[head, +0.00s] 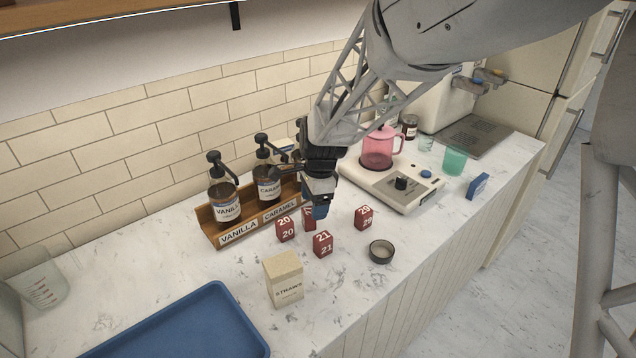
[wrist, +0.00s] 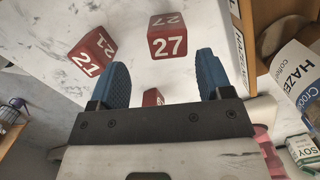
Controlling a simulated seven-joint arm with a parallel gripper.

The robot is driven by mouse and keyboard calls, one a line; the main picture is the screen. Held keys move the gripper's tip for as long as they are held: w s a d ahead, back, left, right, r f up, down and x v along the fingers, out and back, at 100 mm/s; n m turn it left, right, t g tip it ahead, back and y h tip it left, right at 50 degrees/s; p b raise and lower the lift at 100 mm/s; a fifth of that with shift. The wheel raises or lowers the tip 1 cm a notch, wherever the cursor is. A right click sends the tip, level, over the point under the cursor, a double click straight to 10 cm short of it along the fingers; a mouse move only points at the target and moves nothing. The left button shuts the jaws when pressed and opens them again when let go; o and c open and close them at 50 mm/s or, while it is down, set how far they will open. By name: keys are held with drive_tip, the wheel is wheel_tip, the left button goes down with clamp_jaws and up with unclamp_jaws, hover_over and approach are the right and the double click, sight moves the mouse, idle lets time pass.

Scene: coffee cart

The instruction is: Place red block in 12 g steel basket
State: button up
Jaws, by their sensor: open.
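My gripper (head: 319,211) is open, low over the counter behind the blocks. In the wrist view, blocks marked 27 (wrist: 168,40) and 21 (wrist: 91,54) lie beyond the blue fingertips, and another red block (wrist: 152,97) shows partly between the fingers. A small round dark-rimmed cup (head: 381,252), possibly the steel basket, stands right of block 21; no label is readable.
A wooden rack (head: 213,238) with pump bottles stands left of my gripper. A straws box (head: 284,281) and blue tray (head: 190,330) are in front. Bare counter surrounds the small cup.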

sight(309, 210)
drive_tip(key=shift+w+a+f+m, duration=0.3)
drive_tip(key=shift+a+f, duration=0.25)
drive_tip(key=shift+a, duration=0.1)
drive_tip(key=shift+s+a+f, duration=0.1)
drive_tip(key=shift+a+f, duration=0.05)
drive_tip(key=shift+f, duration=1.1)
drive_tip(key=shift+s+a+f, duration=0.1)
drive_tip(key=shift+f, duration=1.15)
drive_tip(key=c, duration=1.1)
drive_tip(key=shift+r, duration=0.15)
